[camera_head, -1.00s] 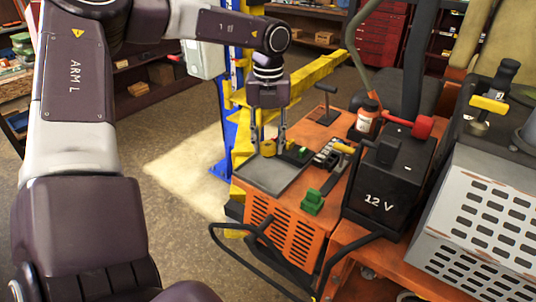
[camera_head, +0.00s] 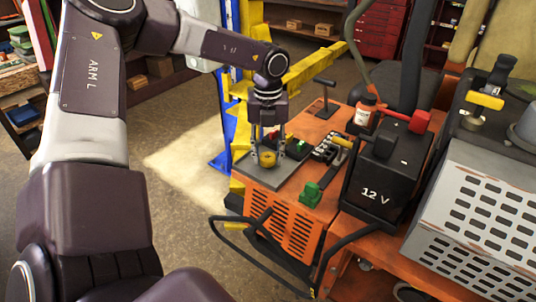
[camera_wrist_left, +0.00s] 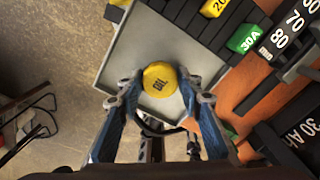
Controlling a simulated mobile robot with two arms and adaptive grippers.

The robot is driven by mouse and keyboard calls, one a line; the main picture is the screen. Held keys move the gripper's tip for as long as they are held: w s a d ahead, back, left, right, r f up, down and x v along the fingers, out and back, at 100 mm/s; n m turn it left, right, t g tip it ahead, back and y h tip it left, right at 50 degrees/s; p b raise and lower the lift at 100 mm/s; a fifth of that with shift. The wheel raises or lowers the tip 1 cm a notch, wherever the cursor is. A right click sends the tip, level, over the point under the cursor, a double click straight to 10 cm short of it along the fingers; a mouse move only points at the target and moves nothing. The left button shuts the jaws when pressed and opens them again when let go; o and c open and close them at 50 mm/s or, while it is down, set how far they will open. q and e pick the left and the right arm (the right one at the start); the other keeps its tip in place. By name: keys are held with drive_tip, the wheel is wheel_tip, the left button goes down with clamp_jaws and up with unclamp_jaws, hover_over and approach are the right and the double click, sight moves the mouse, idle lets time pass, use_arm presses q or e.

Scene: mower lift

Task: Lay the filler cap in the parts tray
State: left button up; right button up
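The yellow filler cap (camera_head: 267,159), marked OIL, also shows in the left wrist view (camera_wrist_left: 160,78). My left gripper (camera_head: 267,154) points down with a finger on each side of the cap and appears shut on it. The cap is over the grey parts tray (camera_head: 282,173), near the middle of its bare floor. The tray also shows in the left wrist view (camera_wrist_left: 140,47). I cannot tell whether the cap touches the tray floor. My right gripper is not in view.
A green block (camera_head: 310,194) and a black 12 V battery box (camera_head: 385,185) stand to the right on the orange bench (camera_head: 280,218).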

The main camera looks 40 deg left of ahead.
sight(268, 156)
use_arm(q)
drive_tip(key=o, duration=0.3)
drive_tip(key=shift+o, duration=0.2)
drive_tip(key=shift+r, duration=0.1)
drive_tip(key=shift+r+p, duration=0.2)
drive_tip(key=shift+p, duration=0.15)
drive_tip(key=shift+w+r+b, duration=0.1)
drive_tip(key=shift+r+b, duration=0.15)
drive_tip(key=shift+b, duration=0.05)
wheel_tip(268, 156, up, 11)
drive_tip(key=b, duration=0.2)
drive_tip(key=shift+r+b, duration=0.15)
drive_tip(key=shift+b, duration=0.2)
